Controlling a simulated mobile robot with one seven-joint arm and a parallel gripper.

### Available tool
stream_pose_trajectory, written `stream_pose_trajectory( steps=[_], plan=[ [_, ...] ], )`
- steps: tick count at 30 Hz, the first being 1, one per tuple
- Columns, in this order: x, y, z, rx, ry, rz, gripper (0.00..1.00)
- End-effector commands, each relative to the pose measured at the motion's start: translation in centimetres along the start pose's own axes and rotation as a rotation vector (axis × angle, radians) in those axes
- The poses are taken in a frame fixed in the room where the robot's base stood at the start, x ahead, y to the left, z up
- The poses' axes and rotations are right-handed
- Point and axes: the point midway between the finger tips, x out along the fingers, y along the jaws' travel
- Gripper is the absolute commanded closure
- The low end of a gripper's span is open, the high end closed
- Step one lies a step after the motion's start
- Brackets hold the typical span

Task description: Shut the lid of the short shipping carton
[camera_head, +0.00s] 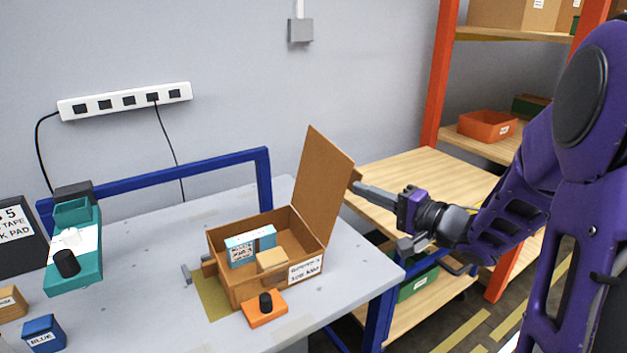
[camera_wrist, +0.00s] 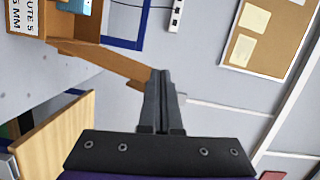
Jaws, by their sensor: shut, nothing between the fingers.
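The short shipping carton (camera_head: 245,289) stands on the grey table with its lid (camera_head: 322,185) raised, close to upright, on the right side. Inside it are a blue-and-white labelled box (camera_head: 250,246) and a small tan block (camera_head: 272,261). My gripper (camera_head: 360,188) is shut and empty, just right of the lid on its outer side. In the wrist view my gripper's fingers (camera_wrist: 161,75) are together, with the lid (camera_wrist: 110,62) seen nearly edge-on beside the tips. I cannot tell whether they touch it.
An orange piece with a black knob (camera_head: 265,308) sits in front of the carton. A teal device (camera_head: 84,275) and a blue box (camera_head: 43,334) are at the left. A blue frame (camera_head: 225,163) runs behind. A wooden cart (camera_head: 430,165) stands right of the table.

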Motion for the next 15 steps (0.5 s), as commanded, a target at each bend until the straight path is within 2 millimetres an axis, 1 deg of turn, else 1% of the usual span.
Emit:
stream_pose_trajectory(
  steps=[2, 5, 8, 15],
  plan=[
    [0.1, 0.2, 0.2, 0.016, -0.01, -0.001, 1.0],
    [1.1, 0.2, 0.3, 0.017, -0.013, -0.003, 1.0],
    [2.7, 0.2, 0.4, 0.016, -0.014, -0.003, 1.0],
    [8.0, 0.2, 0.5, 0.015, -0.013, -0.002, 1.0]
  ],
)
